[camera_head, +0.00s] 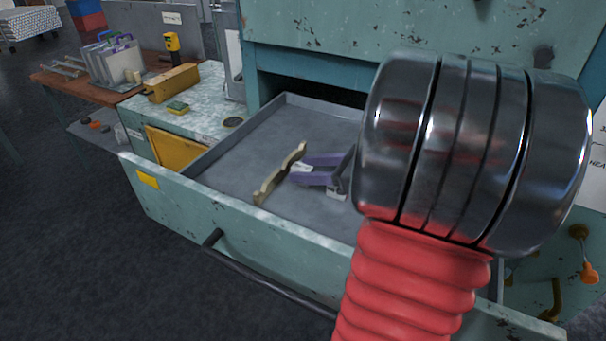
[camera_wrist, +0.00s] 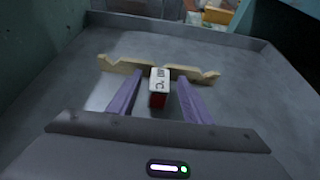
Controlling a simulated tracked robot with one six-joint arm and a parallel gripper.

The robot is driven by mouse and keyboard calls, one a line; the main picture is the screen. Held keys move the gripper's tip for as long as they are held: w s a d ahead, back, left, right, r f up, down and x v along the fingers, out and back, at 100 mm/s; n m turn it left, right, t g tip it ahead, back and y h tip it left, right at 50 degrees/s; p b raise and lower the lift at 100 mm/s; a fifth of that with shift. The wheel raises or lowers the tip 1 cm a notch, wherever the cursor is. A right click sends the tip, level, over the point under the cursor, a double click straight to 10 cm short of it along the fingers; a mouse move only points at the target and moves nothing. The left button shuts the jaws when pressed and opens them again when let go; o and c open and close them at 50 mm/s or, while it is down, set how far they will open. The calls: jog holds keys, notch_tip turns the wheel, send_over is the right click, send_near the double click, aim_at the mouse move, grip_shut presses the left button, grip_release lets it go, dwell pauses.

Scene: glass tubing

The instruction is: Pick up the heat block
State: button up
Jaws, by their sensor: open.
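A small block with a white, marked top and a red front face, which I take to be the heat block (camera_wrist: 160,80), sits in the open drawer. In the wrist view it is between the two purple fingers of my gripper (camera_wrist: 159,88), with a gap on either side. In the head view, my gripper (camera_head: 306,169) is low inside the drawer, and only a pale bit of the block (camera_head: 303,168) shows between the fingers. My gripper is open. The marking on the block is too small to read.
A long tan piece with notched ends (camera_wrist: 127,66) lies just beyond the block; it also shows in the head view (camera_head: 278,174). The teal drawer (camera_head: 240,213) has raised walls, with bare floor around. A cluttered bench (camera_head: 195,105) stands to the left.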

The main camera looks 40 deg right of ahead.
aim_at(309, 169)
grip_shut()
dwell(0.5)
jog(key=shift+r, duration=0.1)
jog(key=shift+r, duration=0.75)
notch_tip(309, 169, up, 2)
jog(key=s+a, duration=0.3)
jog(key=s, duration=0.2)
jog(key=s+a, duration=0.3)
jog(key=s, duration=0.2)
jog(key=s+a, duration=0.2)
jog(key=s, duration=0.3)
jog(key=shift+s+a, duration=0.4)
